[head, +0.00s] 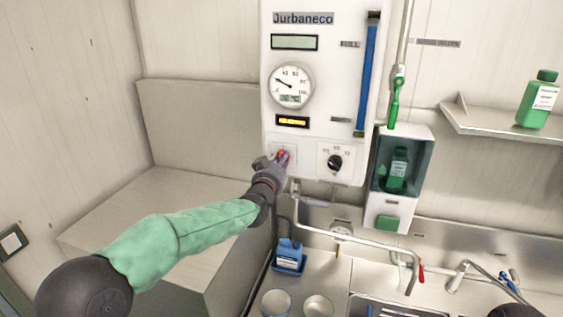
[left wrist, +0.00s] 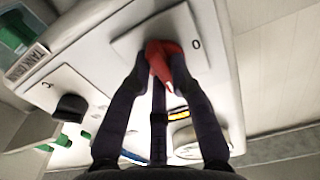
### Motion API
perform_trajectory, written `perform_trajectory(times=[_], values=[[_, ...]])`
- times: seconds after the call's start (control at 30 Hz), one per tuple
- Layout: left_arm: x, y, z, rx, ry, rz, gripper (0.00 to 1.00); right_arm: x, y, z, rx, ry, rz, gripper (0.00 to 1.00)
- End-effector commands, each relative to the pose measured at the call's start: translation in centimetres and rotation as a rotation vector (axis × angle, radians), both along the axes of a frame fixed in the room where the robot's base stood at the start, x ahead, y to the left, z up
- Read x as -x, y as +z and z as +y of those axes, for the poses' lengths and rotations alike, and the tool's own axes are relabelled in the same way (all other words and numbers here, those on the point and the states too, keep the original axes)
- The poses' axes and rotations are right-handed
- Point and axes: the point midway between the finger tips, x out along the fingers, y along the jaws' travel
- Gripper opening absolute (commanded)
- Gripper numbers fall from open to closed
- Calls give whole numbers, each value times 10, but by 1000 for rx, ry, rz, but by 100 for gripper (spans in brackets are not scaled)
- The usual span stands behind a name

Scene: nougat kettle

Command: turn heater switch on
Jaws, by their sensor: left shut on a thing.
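The heater switch is a red knob (head: 283,154) on a plate low on the left of the white wall unit (head: 350,110). My left gripper (head: 279,159) reaches it from the left and is shut on it. In the left wrist view, the red knob (left wrist: 163,62) sits between my two dark fingertips, with a "0" mark on the plate beside it. An amber display (head: 292,121) above the switch is lit, its text too small to read surely. My right gripper cannot be made out.
A black dial (head: 335,162) sits right of the switch. A round gauge (head: 290,86) is above. A pipe with a red handle (head: 421,273) runs below over the sink. A green bottle dispenser (head: 400,170) and a shelf (head: 490,118) are to the right.

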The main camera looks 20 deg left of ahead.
Motion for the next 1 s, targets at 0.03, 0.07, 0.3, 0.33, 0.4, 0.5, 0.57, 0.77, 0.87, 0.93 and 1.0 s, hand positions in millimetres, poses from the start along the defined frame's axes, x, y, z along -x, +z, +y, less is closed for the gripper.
perform_trajectory(times=[0.03,0.07,0.3,0.33,0.4,0.5,0.57,0.77,0.87,0.93,1.0], values=[[0,-2,-1,-4,-1,4,0,0,0,0,0,0,0,64],[0,-2,0,-5,-1,4,0,0,0,0,0,0,0,64],[0,-2,-1,-5,-1,4,0,0,0,0,0,0,0,64],[0,-2,-1,-5,-1,4,0,0,0,0,0,0,0,64],[0,-2,-1,-4,-1,4,35,0,0,0,0,0,0,64],[0,-2,0,-4,-1,3,45,0,0,0,0,0,0,64],[0,-2,0,-3,-1,3,45,0,0,0,0,0,0,64],[0,-1,0,-3,0,1,45,0,0,0,0,0,0,64],[3,0,0,-2,0,1,45,0,0,0,0,0,0,64],[9,0,0,-2,0,1,45,0,0,0,0,0,0,64],[16,0,1,-2,0,1,45,0,0,0,0,0,0,64]])
